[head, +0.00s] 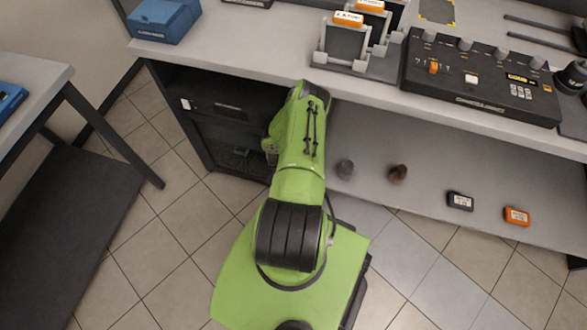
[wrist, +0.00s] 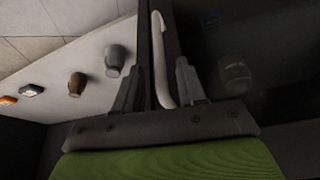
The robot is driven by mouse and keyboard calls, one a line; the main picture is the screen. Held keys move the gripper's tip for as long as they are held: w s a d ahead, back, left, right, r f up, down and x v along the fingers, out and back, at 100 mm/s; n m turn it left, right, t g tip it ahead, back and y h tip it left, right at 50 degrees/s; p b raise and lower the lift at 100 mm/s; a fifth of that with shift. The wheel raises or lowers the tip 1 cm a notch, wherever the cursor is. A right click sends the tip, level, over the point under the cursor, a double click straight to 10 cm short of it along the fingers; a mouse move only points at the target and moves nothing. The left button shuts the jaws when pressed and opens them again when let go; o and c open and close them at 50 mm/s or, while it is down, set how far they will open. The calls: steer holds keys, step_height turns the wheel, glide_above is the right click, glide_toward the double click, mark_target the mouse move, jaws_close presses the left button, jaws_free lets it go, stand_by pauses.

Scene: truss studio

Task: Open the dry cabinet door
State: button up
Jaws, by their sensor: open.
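The dry cabinet (head: 203,138) is a dark box under the left part of the worktop, with a dark see-through door (head: 237,150). The door looks shut, and part of it is hidden behind my green arm. In the wrist view the dark door (wrist: 265,50) fills the right side, with a faint object behind it. A pale bar handle (wrist: 158,60) stands out along its edge. My gripper (wrist: 158,85) is open, with one finger on each side of the handle. I cannot tell whether either finger touches it.
A lower shelf (head: 430,170) right of the cabinet holds a grey lens-like cylinder (head: 346,169), a brown one (head: 398,173) and two small boxes. The worktop (head: 250,45) above carries a control panel (head: 480,80). Another table (head: 35,85) stands left; tiled floor between is clear.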

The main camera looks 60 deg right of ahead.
steer(key=b+x, duration=0.1)
steer(key=x, duration=0.3)
steer(key=shift+d+f+b, duration=0.1)
steer(key=shift+f+b, duration=0.25)
steer(key=shift+r, duration=0.1)
jaws_close()
